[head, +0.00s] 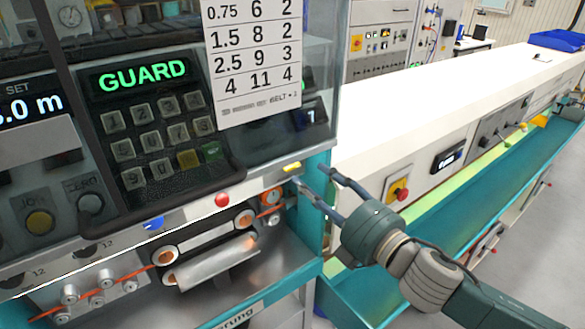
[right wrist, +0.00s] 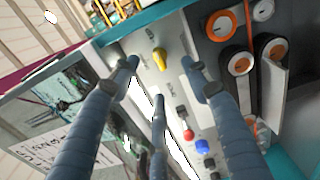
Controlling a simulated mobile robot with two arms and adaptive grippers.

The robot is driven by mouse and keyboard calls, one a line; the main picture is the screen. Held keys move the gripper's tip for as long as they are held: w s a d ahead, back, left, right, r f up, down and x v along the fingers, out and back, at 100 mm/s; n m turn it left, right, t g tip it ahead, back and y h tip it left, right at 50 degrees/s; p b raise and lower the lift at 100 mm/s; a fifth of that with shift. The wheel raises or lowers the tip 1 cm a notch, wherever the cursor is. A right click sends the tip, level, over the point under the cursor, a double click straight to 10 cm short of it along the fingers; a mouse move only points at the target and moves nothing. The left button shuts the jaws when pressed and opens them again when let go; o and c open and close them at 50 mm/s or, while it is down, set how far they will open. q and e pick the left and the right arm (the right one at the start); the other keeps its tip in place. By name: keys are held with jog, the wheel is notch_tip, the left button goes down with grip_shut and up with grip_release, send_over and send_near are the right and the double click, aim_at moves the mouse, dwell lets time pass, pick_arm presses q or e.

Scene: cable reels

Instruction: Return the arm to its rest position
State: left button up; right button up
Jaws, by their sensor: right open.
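My right gripper (head: 314,178) reaches in from the lower right, in front of the right corner of the machine. Its fingers are spread, with nothing between them. In the right wrist view the open fingers (right wrist: 158,78) point at the grey control strip, and a yellow knob (right wrist: 160,58) shows between their tips. The same yellow knob (head: 292,167) is just left of the fingertips in the head view. I cannot tell whether a finger touches it. My left gripper is not in view.
The machine has a keypad and a green GUARD display (head: 143,75). A red button (head: 222,200) and a blue button (head: 153,222) sit along its strip. Orange rollers (head: 244,219) are below. A long white bench with a red emergency stop (head: 398,190) runs right.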

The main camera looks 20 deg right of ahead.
jog(key=s+d+f+m+g+h, duration=0.2)
jog(key=s+f+m+g+h, duration=0.15)
jog(key=f+m, duration=0.4)
jog(key=s+d+f+m+g+h, duration=0.25)
jog(key=s+f+m, duration=0.2)
jog(key=f, duration=0.65)
jog(key=s+a+f+m+g, duration=0.1)
jog(key=s+f+m+g, duration=0.3)
jog(key=s+f, duration=0.4)
jog(key=s+a+f+m+g, duration=0.25)
jog(key=s+f+m, duration=0.3)
jog(key=s, duration=0.55)
notch_tip(320, 180, down, 30)
jog(key=s+g+b, duration=0.2)
jog(key=s, duration=0.1)
jog(key=s+d+f, duration=0.2)
jog(key=s+f, duration=0.6)
jog(key=s+d+f+n+g+b, duration=0.1)
jog(key=s+d+f, duration=0.1)
jog(key=s+f, duration=0.6)
jog(key=shift+s, duration=0.2)
